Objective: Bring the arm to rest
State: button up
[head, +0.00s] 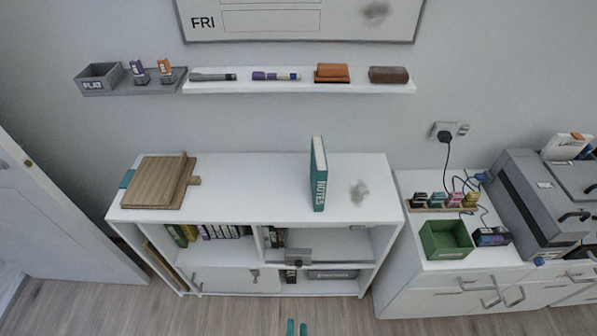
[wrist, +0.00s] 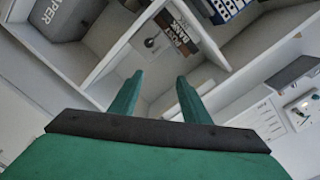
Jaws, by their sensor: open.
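My gripper (head: 297,328) shows only as two green fingertips at the bottom edge of the head view, in front of the white shelf desk (head: 240,214). In the wrist view my gripper (wrist: 154,95) has its two green fingers apart with nothing between them. Beyond the fingers lie the desk's open compartments, seen tilted. The rest of my arm is out of the head view.
A teal notes book (head: 319,175) stands upright on the desk top, right of a wooden board (head: 158,183). A wall shelf (head: 300,86) hangs above. A green bin (head: 446,240) sits on the right cabinet. The floor (head: 220,318) before the desk looks clear.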

jog(key=s+r+n, duration=0.3)
jog(key=s+r, duration=0.2)
jog(key=r, duration=0.5)
jog(key=s+r+n+g, duration=0.1)
jog(key=s+r+n, duration=0.2)
jog(key=r, duration=0.7)
jog(key=s+r+n, duration=0.4)
jog(key=s+r, duration=0.2)
jog(key=r, duration=0.5)
jog(key=shift+s+d+g, duration=0.25)
jog(key=shift+s+g, duration=0.05)
jog(key=shift+g, duration=0.1)
